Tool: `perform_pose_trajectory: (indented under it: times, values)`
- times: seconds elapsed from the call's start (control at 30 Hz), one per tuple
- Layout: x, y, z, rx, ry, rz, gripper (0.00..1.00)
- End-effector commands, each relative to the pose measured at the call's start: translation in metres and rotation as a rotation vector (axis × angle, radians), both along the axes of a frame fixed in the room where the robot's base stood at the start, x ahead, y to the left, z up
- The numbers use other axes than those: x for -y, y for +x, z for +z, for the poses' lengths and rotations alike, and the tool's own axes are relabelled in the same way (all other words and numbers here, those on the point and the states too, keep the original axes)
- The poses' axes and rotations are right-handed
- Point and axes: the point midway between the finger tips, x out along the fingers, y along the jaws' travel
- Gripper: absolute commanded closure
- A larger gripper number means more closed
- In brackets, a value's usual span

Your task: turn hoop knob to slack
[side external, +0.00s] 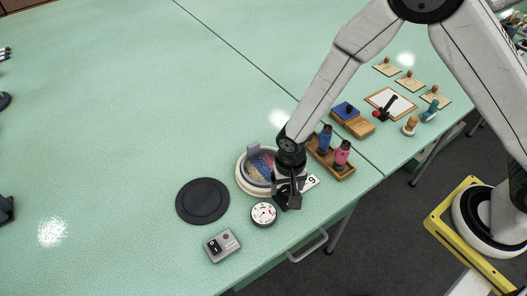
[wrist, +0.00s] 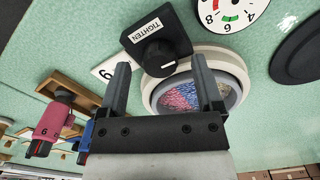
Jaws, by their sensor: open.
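The hoop knob (wrist: 158,57) is a black round knob with a white pointer mark, on a black block labelled TIGHTEN. It sits beside the white-rimmed hoop (wrist: 236,62), which holds pink, blue and tan tufted fabric. The hoop also shows in the side view (side external: 242,186), partly behind my wrist. My gripper (wrist: 160,63) is open, with one finger on each side of the knob in the wrist view. I cannot tell whether either finger touches it. In the side view my gripper (side external: 287,202) points down at the hoop's right side and hides most of the knob.
A round dial (side external: 264,214) lies close in front of my gripper. A black disc (side external: 203,201) and a grey switch box (side external: 221,246) are to the left. A wooden tray (side external: 345,172) with blue and pink bottles stands close on the right. The table's left and back are mostly clear.

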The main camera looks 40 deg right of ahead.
Motion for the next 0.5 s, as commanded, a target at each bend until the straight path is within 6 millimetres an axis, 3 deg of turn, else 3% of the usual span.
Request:
perform_pose_trajectory:
  times: [0.2,0.5]
  values:
    - [0.0001,-0.0003,-0.0117,0.000,0.000,0.000,0.16]
    - [0.0000,0.0000,-0.0132,0.000,0.001,0.000,0.16]
